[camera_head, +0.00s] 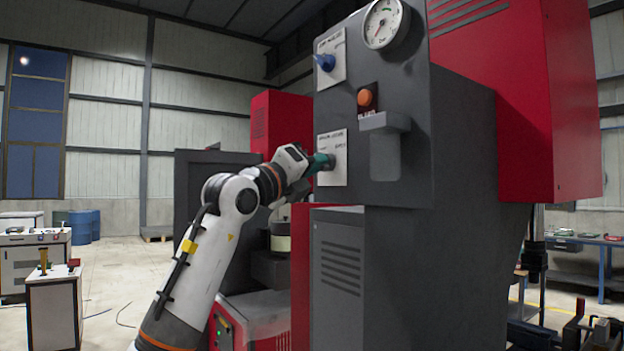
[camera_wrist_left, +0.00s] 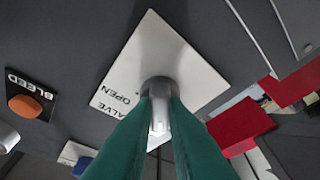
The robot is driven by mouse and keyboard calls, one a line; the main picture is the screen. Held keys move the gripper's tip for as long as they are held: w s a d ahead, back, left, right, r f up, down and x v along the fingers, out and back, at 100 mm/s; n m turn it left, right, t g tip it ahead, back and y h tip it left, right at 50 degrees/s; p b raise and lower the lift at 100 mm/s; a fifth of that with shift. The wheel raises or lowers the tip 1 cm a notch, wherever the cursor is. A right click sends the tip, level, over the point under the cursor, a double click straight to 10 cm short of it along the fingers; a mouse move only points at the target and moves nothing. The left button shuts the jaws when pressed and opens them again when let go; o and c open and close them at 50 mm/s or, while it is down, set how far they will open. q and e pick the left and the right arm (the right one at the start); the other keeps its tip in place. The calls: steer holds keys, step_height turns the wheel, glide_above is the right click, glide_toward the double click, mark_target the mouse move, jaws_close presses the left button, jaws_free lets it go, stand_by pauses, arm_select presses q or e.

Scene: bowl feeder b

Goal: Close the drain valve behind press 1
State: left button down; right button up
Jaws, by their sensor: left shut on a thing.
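The valve plate (camera_head: 338,180) is a white square low on the left of the dark grey panel. In the left wrist view the plate (camera_wrist_left: 190,62) appears tilted, with lettering that includes "VALVE" and "OPEN". A grey valve handle (camera_wrist_left: 158,89) stands out from its middle. My left gripper (camera_head: 324,162) reaches the plate from the left. In the left wrist view its teal fingers (camera_wrist_left: 158,118) are shut on the handle, one on each side. The fingers hide part of the handle, so its exact turn is hard to tell. My right gripper is not in view.
Above is another white plate with a blue knob (camera_head: 325,62). An orange bleed button (camera_head: 365,97), a grey box (camera_head: 386,122) and a dial gauge (camera_head: 384,22) stand out from the panel. A red cabinet (camera_head: 555,100) juts out at right. Open floor lies to the left.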

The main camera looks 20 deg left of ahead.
arm_select(q)
steer(key=shift+s+r+n+b, duration=0.1)
steer(key=shift+r+n+b, duration=0.2)
steer(key=shift+n, duration=0.3)
steer(key=shift+y, duration=0.4)
steer(key=c, duration=1.5)
jaws_free()
steer(key=shift+f, duration=0.1)
steer(key=shift+o, duration=0.3)
steer(key=shift+d, duration=0.1)
steer(key=shift+f, duration=0.15)
steer(key=b+v, duration=0.6)
steer(key=v, duration=0.5)
steer(key=shift+s+a, duration=0.25)
steer(key=shift+s, duration=0.05)
